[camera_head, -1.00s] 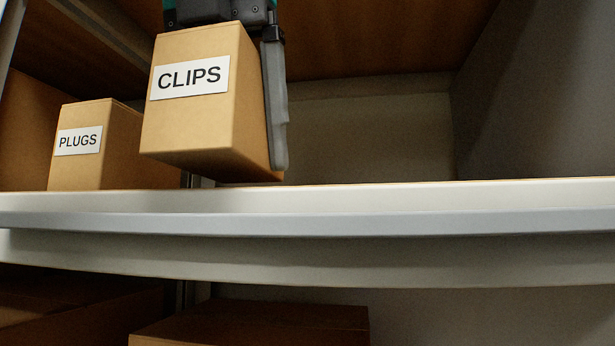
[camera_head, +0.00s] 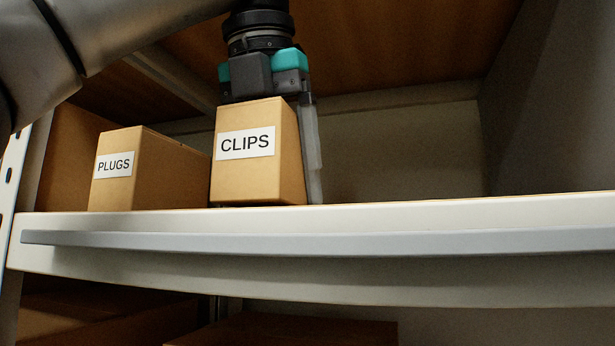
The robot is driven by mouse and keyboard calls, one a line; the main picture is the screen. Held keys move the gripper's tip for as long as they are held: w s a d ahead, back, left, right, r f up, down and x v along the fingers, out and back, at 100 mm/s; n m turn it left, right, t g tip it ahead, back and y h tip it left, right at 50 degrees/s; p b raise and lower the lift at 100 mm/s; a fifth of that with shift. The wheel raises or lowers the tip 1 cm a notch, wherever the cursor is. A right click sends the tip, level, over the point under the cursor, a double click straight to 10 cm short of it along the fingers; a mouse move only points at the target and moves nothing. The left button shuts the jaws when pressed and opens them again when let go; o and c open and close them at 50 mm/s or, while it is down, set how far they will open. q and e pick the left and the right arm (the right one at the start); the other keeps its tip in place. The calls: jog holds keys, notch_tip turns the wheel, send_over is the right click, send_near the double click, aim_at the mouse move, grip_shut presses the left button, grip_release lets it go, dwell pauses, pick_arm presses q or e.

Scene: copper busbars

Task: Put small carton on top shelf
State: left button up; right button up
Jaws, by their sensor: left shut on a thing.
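The small carton labelled CLIPS (camera_head: 245,177) is upright at the top shelf (camera_head: 420,212), just right of the PLUGS carton. Its bottom is at about the level of the shelf's front edge; I cannot tell whether it rests on the shelf. My left gripper (camera_head: 268,140) comes down from above and is shut on the CLIPS carton. One grey finger shows along the carton's right side; the other finger is hidden behind the carton. My right gripper is not in view.
The PLUGS carton (camera_head: 145,175) stands on the shelf at the left, close to the CLIPS carton. The shelf to the right is clear up to a grey side wall (camera_head: 545,120). A raised lip (camera_head: 330,242) runs along the front. Brown cartons (camera_head: 290,330) are on the level below.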

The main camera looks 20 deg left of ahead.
pick_arm(q)
jog(key=shift+w+f, duration=0.3)
jog(key=shift+w, duration=0.05)
jog(key=shift+w+a, duration=0.1)
jog(key=shift+w, duration=0.1)
jog(key=shift+a, duration=0.15)
jog(key=shift+s+f, duration=0.1)
jog(key=shift+f, duration=0.1)
jog(key=o, duration=1.4)
jog(key=shift+o, duration=0.5)
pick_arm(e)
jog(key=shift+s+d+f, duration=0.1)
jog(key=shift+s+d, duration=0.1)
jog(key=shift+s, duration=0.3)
